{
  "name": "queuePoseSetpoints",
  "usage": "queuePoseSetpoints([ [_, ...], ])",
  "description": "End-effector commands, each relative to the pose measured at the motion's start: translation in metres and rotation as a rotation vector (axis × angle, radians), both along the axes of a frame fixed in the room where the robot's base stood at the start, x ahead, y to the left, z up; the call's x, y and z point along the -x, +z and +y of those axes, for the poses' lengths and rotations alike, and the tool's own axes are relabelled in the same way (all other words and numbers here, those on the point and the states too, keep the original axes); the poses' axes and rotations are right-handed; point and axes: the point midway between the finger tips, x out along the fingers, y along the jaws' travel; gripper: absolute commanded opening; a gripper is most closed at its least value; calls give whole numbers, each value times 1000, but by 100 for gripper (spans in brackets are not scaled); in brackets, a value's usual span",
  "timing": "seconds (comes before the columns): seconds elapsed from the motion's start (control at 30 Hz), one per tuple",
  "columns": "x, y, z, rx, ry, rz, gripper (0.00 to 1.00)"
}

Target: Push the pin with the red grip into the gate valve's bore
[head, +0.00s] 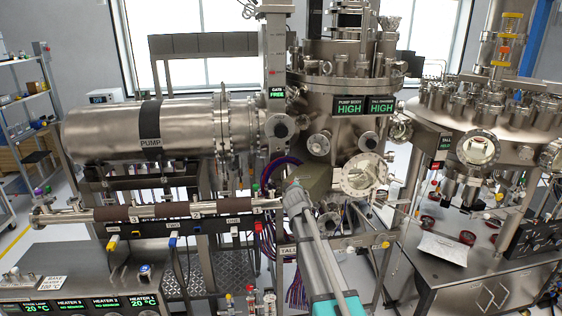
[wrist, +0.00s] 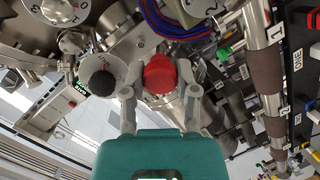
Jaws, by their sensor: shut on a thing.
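The red grip (wrist: 160,75) of the pin sits between the two fingers of my gripper (wrist: 158,92) in the wrist view. The gripper is shut on it. The pin's shaft is hidden behind the grip, so I cannot tell whether its tip touches anything. In the head view my arm covers the gripper and the pin. The gate valve (head: 274,45) is a tall, narrow metal body right of the pump, with a sign (head: 277,93) reading GATE FREE. I cannot make out its bore in either view.
A pipe with brown sleeves (wrist: 267,75) runs along the right. The pump (head: 150,130) and large chamber (head: 345,100) crowd the head view.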

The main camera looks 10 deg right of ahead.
Motion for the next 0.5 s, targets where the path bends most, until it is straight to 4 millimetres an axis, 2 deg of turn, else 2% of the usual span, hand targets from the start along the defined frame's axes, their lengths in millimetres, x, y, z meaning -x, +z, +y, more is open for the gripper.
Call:
queuePoseSetpoints([
  [0.5, 1, 35, 16, 16, 119, -190, 0],
])
